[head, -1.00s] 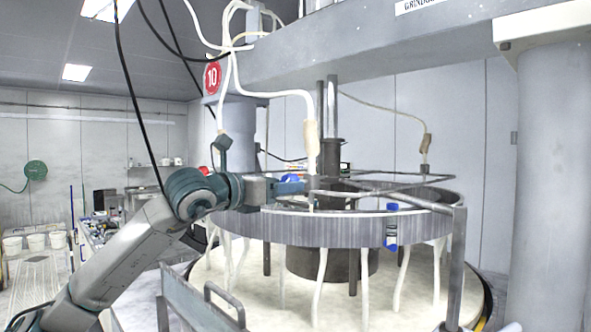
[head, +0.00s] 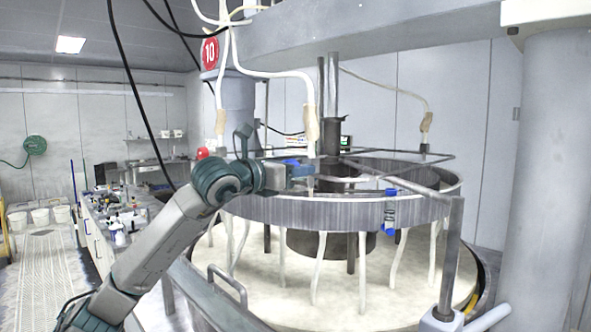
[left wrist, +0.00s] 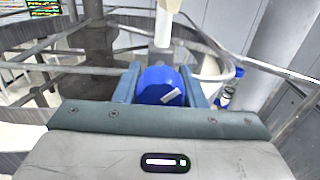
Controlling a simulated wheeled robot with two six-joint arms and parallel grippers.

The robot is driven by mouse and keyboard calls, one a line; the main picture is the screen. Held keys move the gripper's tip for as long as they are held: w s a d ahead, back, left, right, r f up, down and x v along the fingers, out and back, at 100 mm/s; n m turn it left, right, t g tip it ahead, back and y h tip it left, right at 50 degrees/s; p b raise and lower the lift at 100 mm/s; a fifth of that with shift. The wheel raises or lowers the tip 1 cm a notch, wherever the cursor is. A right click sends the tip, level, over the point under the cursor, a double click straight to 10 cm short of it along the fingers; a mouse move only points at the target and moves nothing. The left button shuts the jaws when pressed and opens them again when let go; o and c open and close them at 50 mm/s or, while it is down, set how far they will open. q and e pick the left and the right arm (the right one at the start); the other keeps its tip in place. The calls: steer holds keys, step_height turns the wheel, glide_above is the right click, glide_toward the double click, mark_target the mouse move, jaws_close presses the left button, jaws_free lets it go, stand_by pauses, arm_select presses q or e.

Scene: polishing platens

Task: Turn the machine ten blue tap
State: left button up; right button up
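The blue tap (head: 292,162) sits at the near left rim of the round ring trough on the machine with the red "10" sign (head: 209,54). In the left wrist view, the blue tap (left wrist: 161,86) fills the space between the two fingers of my left gripper (left wrist: 161,90), with a slanted white mark on its face. In the head view my left gripper (head: 303,172) is at this tap and hides most of it. The gripper looks shut on the tap. A second blue tap (head: 390,212) is on the front of the ring. My right gripper is not in view.
The grey ring trough (head: 300,210) stands above a pale round platen (head: 330,290), with white hoses hanging down. A metal handrail (head: 228,285) is in front. A thick grey column (head: 555,170) stands at right. A cluttered bench (head: 100,225) and open floor lie at left.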

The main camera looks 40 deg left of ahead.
arm_select(q)
steer(key=shift+c, duration=1)
steer(key=m+b, duration=0.1)
steer(key=m, duration=0.4)
steer(key=shift+a, duration=0.1)
steer(key=o, duration=1)
